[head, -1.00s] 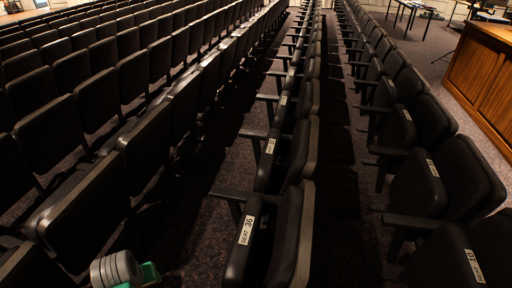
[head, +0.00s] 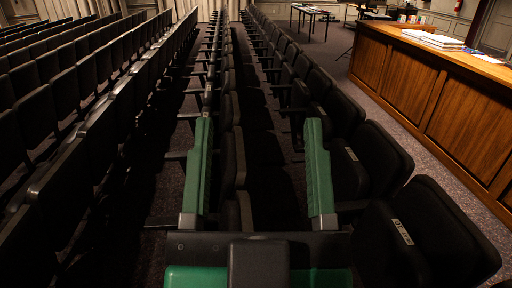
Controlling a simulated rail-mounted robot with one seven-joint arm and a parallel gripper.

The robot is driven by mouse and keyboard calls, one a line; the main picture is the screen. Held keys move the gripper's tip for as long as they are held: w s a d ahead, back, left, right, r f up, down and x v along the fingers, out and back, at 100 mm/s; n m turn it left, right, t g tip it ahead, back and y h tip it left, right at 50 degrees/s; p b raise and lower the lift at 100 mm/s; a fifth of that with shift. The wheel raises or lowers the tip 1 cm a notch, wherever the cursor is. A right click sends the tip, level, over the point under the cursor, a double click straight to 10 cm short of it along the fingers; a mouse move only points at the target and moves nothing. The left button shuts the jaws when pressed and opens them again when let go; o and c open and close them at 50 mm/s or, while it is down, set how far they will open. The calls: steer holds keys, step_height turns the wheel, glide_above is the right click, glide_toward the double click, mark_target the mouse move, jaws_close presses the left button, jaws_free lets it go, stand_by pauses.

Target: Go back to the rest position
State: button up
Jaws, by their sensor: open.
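My gripper (head: 260,170) is at the lower middle of the head view. Its two green fingers stand wide apart, one left of centre and one right of centre, pointing away from me. The gap between them is empty; only rows of dark seats show through it. The grey and green gripper body fills the bottom edge. No object is held.
Long rows of dark folding seats (head: 40,120) run away on the left, and another row (head: 375,155) runs on the right. A wooden desk (head: 480,110) with papers (head: 432,40) stands at the right. Carpet (head: 335,75) shows beside the desk. Dark tables (head: 315,12) stand at the back.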

step_height(320, 180, up, 35)
steer(key=p, duration=3.5)
steer(key=shift+a+r, duration=0.15)
steer(key=shift+a, duration=0.05)
